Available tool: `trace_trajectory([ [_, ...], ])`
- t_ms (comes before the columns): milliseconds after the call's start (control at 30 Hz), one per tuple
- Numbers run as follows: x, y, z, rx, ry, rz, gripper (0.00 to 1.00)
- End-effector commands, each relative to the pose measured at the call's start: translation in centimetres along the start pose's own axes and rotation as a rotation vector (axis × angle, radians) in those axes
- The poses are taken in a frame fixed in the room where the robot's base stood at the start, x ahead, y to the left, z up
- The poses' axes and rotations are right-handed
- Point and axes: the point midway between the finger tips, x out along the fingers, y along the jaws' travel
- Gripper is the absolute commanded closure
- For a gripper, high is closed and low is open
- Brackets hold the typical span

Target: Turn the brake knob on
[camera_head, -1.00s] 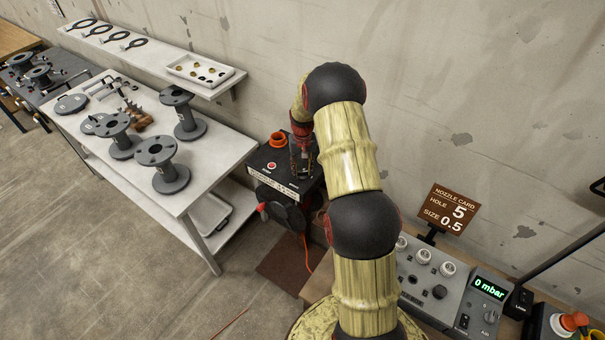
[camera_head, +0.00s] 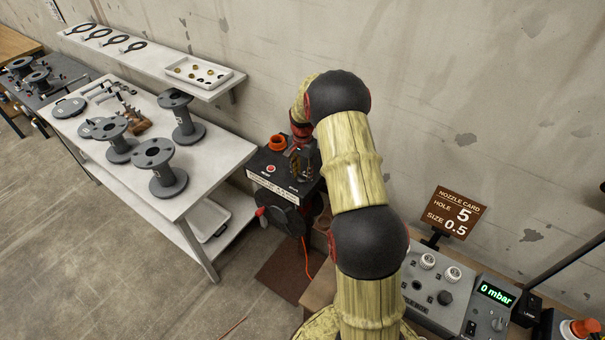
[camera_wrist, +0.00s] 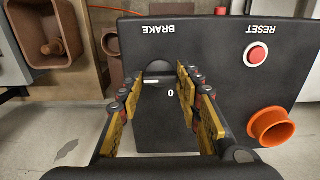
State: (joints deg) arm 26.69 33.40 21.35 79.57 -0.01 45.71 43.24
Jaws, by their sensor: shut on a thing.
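The brake knob (camera_wrist: 158,70) is a dark round knob on top of a black box (camera_wrist: 235,60), near the upside-down word BRAKE in the wrist view. A white line shows on its left side, and a white 0 is printed close by. My gripper (camera_wrist: 161,75) reaches down over the box with its yellow-and-black fingers on both sides of the knob, shut on it. In the head view my gripper (camera_head: 301,164) is at the back right of the box (camera_head: 277,166); the knob is hidden there.
A red RESET button (camera_wrist: 257,55) and an orange cup-shaped part (camera_wrist: 272,127) are on the same box. A white table (camera_head: 150,190) with grey flanged spools stands to the left. A control panel reading 0 mbar (camera_head: 495,293) and a nozzle card (camera_head: 457,213) are at right.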

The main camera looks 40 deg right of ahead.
Motion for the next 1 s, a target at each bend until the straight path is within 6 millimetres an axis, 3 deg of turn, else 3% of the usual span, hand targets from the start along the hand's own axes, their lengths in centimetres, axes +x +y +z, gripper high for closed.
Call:
trace_trajectory([
  [567, -0.12, -0.08, -0.05, 0.032, 0.001, -0.002, 0.91],
  [600, -0.12, -0.09, -0.05, 0.032, 0.001, -0.002, 0.64],
  [900, -0.05, -0.04, -0.02, 0.031, 0.001, -0.001, 0.47],
  [1000, -0.03, -0.03, -0.01, 0.030, 0.000, -0.001, 0.47],
])
